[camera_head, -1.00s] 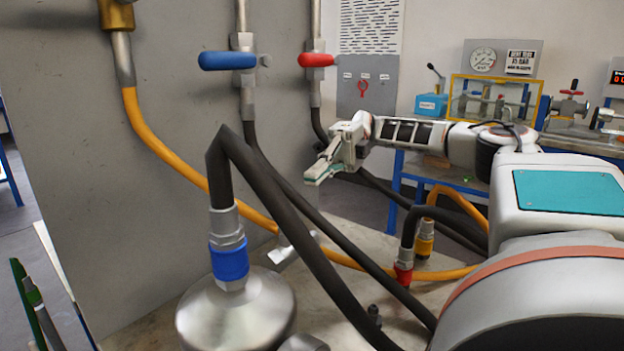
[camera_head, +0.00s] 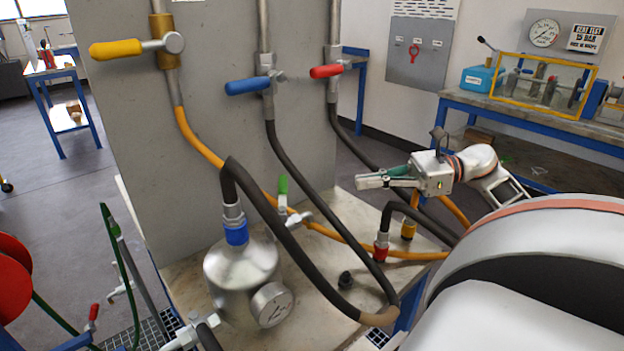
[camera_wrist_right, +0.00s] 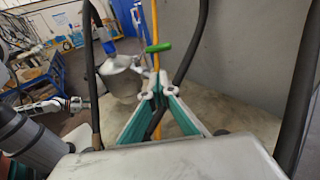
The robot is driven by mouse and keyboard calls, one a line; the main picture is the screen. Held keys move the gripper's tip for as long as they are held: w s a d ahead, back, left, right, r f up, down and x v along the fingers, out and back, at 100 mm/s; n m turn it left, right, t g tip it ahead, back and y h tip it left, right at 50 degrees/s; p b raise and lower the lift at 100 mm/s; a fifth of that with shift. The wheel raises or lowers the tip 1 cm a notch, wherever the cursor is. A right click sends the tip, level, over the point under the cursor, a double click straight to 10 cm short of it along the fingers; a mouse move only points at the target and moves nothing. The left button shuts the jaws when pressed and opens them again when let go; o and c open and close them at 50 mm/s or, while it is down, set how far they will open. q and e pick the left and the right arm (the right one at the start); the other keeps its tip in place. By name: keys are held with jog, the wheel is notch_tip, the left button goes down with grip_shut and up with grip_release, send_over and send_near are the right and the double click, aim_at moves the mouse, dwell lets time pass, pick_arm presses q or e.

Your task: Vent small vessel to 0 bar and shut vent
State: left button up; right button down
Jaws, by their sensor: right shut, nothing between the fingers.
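The small metal vessel (camera_head: 228,268) stands on the bench, with a blue-collared hose fitting on top and a round gauge (camera_head: 271,304) on its front. The gauge reading is too small to tell. A green-handled valve (camera_head: 283,187) sits just behind the vessel, its handle upright in the head view. The vessel (camera_wrist_right: 122,82) and green handle (camera_wrist_right: 158,47) also show in the right wrist view. My right gripper (camera_head: 362,181) is shut and empty, right of the green handle and apart from it. Its fingertips (camera_wrist_right: 158,90) meet in the wrist view.
Yellow (camera_head: 125,49), blue (camera_head: 248,86) and red (camera_head: 326,71) valve handles are on the grey panel. Black hoses and an orange hose (camera_head: 410,255) cross the bench between my right gripper and the vessel. A gauge bench (camera_head: 540,125) stands back right.

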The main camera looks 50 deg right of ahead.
aim_at(283, 193)
pick_arm(q)
jog(key=shift+s+d+r+p, duration=0.2)
jog(key=shift+s+p, duration=0.1)
jog(key=shift+p, duration=0.35)
pick_arm(e)
jog(key=r+x, duration=0.1)
jog(key=x, duration=1.2)
jog(key=shift+w+a, duration=0.3)
